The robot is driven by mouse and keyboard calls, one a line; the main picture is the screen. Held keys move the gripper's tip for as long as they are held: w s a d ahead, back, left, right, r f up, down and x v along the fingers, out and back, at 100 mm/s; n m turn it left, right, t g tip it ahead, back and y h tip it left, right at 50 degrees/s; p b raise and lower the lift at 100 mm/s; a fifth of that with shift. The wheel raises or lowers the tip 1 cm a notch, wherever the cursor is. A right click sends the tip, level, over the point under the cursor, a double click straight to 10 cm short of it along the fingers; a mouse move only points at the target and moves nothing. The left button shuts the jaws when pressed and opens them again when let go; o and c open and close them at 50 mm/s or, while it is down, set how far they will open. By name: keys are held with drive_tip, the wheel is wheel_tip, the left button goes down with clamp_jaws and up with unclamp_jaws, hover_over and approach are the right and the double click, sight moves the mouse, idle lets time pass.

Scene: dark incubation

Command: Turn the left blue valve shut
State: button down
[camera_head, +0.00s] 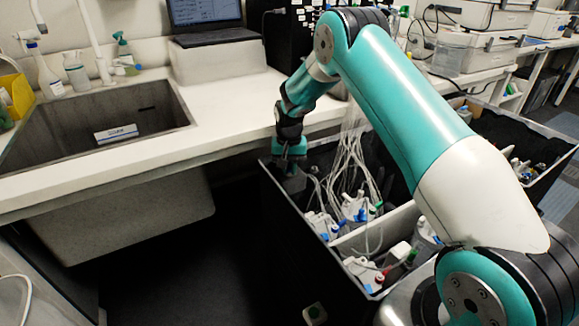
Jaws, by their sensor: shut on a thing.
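My gripper (291,160) reaches down into the far left corner of a black bin (292,245). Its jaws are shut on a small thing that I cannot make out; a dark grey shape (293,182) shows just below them. Blue valve parts show on white-capped bottles in the bin: one at the left (325,237) and one farther right (361,215). Both are apart from the jaws in the picture. Whether another blue valve is hidden under my gripper, I cannot tell.
Thin clear tubes (350,165) hang into the bin, right of my gripper. A white divider (375,232) crosses the bin. A white counter (215,135) with a sink (95,125) and a laptop (205,18) lies at the left and back. Another black bin (540,150) stands at the right.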

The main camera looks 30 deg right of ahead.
drive_tip(key=c, duration=1.1)
unclamp_jaws()
drive_tip(key=shift+c, duration=0.2)
drive_tip(key=shift+w+a, duration=0.1)
